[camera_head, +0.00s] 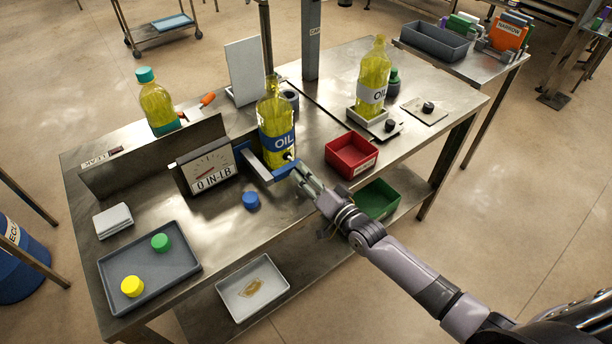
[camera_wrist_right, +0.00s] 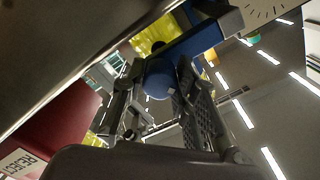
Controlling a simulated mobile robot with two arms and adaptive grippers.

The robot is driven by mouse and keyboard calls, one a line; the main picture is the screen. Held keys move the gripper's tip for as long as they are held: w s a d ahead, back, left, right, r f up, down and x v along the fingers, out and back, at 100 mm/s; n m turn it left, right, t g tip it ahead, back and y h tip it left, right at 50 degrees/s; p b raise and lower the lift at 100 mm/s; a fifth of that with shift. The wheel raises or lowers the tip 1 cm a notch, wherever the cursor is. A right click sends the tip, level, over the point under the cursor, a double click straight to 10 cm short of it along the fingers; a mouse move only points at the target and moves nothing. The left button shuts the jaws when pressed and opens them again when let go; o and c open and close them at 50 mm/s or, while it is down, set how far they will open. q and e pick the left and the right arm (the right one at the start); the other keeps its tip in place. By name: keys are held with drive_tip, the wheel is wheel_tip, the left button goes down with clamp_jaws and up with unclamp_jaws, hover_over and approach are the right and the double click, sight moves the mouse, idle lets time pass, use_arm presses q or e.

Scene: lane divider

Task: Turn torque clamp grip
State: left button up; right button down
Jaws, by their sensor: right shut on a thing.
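The torque clamp has blue jaws (camera_head: 262,168) around the lower part of an uncapped yellow oil bottle (camera_head: 278,110) that stands upright on the table. Its gauge (camera_head: 209,168) with a red needle reads 0 IN-LB. My right gripper (camera_head: 298,172) is at the right end of the clamp's front arm, shut on the clamp grip. In the right wrist view the blue round grip (camera_wrist_right: 160,78) sits between the two finger pads, with the blue clamp arm (camera_wrist_right: 195,42) just beyond it. The fingers hide part of the grip. My left gripper is not in view.
A blue cap (camera_head: 251,200) lies in front of the clamp. A grey tray (camera_head: 180,271) holds yellow and green caps. A red bin (camera_head: 351,168) stands close right of my gripper. Other oil bottles stand at the left (camera_head: 157,105) and the back right (camera_head: 371,75).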

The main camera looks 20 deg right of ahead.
drive_tip(key=shift+s+f+m, duration=0.15)
drive_tip(key=shift+f+m, duration=0.25)
drive_tip(key=shift+m, duration=0.2)
drive_tip(key=c, duration=1.7)
unclamp_jaws()
drive_tip(key=o, duration=0.4)
drive_tip(key=shift+s+d+r, duration=0.1)
drive_tip(key=shift+d+r, duration=0.1)
drive_tip(key=shift+r, duration=0.05)
drive_tip(key=shift+o, duration=0.3)
drive_tip(key=shift+a+r, duration=0.1)
drive_tip(key=v, duration=1.1)
drive_tip(key=shift+s, duration=0.4)
